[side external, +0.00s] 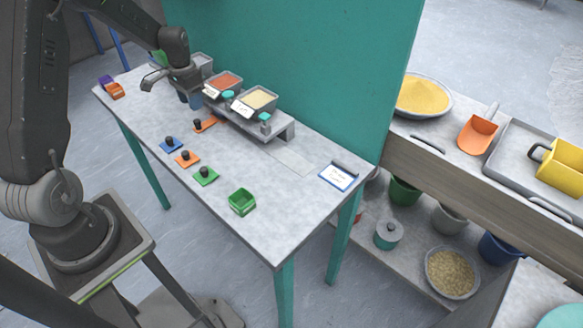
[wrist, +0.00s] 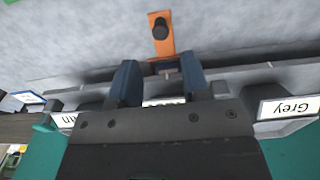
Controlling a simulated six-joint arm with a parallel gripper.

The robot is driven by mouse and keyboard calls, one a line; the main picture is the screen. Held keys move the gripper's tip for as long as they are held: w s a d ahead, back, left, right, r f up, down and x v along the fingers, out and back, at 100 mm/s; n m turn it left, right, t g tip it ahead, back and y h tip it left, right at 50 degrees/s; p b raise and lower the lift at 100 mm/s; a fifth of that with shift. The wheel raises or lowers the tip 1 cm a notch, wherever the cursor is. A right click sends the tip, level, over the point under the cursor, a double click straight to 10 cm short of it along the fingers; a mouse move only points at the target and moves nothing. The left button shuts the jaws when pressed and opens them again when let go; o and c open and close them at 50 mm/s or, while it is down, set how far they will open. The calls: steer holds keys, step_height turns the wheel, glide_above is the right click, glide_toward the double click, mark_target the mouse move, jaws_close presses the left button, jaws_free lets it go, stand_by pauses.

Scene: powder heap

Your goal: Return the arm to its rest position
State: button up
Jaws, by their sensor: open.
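My gripper (wrist: 162,78) is open in the wrist view, its two blue fingers apart with nothing held between them. In the side external view my gripper (side external: 190,101) is over the back left part of the table (side external: 270,218), close to the raised shelf (side external: 270,131) of powder trays. An orange plate with a black knob (wrist: 160,32) lies on the table beyond the fingertips in the wrist view. It also shows in the side external view (side external: 204,125), just right of my gripper.
Trays of red powder (side external: 224,80) and pale powder (side external: 258,98) stand on the shelf. Blue (side external: 170,145), orange (side external: 187,158) and green (side external: 206,176) knobbed plates and a green box (side external: 242,201) lie in front. A teal panel (side external: 300,70) rises behind. The table's front right is clear.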

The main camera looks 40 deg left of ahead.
steer(key=s+d+r+t, duration=0.2)
steer(key=s+d+r, duration=0.2)
steer(key=d+r, duration=1.15)
steer(key=s+d+r+t, duration=0.3)
steer(key=s+d+r, duration=0.2)
steer(key=s+d, duration=0.6)
steer(key=s, duration=0.3)
steer(key=shift+s+d+t, duration=0.2)
steer(key=shift+s+t, duration=0.05)
steer(key=shift+t, duration=0.05)
